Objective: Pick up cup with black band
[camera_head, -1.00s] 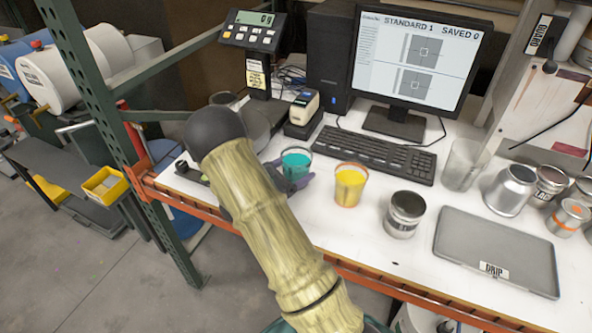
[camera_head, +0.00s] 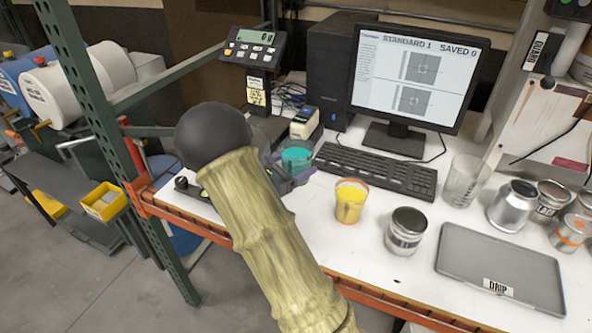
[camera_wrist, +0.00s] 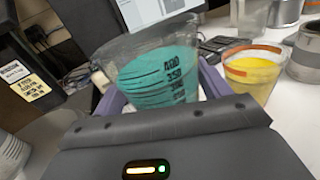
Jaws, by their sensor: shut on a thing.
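A clear cup with teal liquid (camera_head: 297,155) is between the fingers of my gripper (camera_head: 290,168), mostly behind my arm in the head view. In the wrist view the teal cup (camera_wrist: 158,72) is tilted in the picture, with black graduation marks on its side, and the purple fingers of my gripper (camera_wrist: 162,92) close on it from both sides. I cannot make out a black band on it. A cup of yellow liquid with an orange band (camera_head: 350,202) stands on the white bench to the right; it also shows in the wrist view (camera_wrist: 255,72).
A grey metal can (camera_head: 404,232) and a drip tray (camera_head: 500,262) are on the bench right of the yellow cup. An empty clear cup (camera_head: 462,180) and several cans stand farther right. A keyboard (camera_head: 375,172), a monitor (camera_head: 415,75) and a scale (camera_head: 252,46) are behind.

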